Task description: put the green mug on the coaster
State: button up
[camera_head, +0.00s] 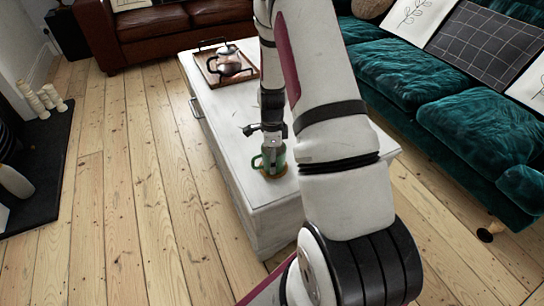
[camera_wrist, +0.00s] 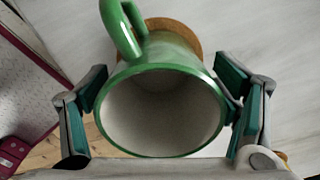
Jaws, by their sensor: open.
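The green mug (camera_head: 257,162) is upright on the white coffee table, at or over the round brown coaster (camera_head: 274,174). In the wrist view the mug (camera_wrist: 165,58) shows its open mouth and its handle at the upper left. The coaster (camera_wrist: 187,27) shows behind the mug, mostly hidden by it. I cannot tell whether the mug's base rests fully on it. My gripper (camera_wrist: 163,85) is open, with one finger on each side of the mug. The right finger looks very close to the rim. In the head view my gripper (camera_head: 273,143) is right above the mug.
The white coffee table (camera_head: 222,118) has a wooden tray (camera_head: 209,72) with a glass teapot (camera_head: 229,62) at its far end. A green sofa (camera_head: 420,90) stands to the right and a brown leather sofa (camera_head: 170,27) at the back. Floorboards on the left are clear.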

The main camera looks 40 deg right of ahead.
jog(key=shift+r, duration=0.15)
notch_tip(320, 180, up, 12)
jog(key=p, duration=0.4)
jog(key=s+a+r+n, duration=0.4)
jog(key=a+r+n, duration=0.25)
jog(key=r, duration=0.35)
jog(key=s+a+r+n, duration=0.45)
jog(key=a+r, duration=0.35)
jog(key=r, duration=0.2)
jog(key=s+a+r+n, duration=0.3)
jog(key=s+n, duration=0.4)
jog(key=s, duration=0.3)
jog(key=s+a+r+n, duration=0.3)
jog(key=s+n, duration=0.4)
jog(key=s, duration=0.3)
jog(key=shift+s+a+r+t, duration=0.2)
jog(key=shift+s+a+t, duration=0.15)
jog(key=shift+a, duration=0.25)
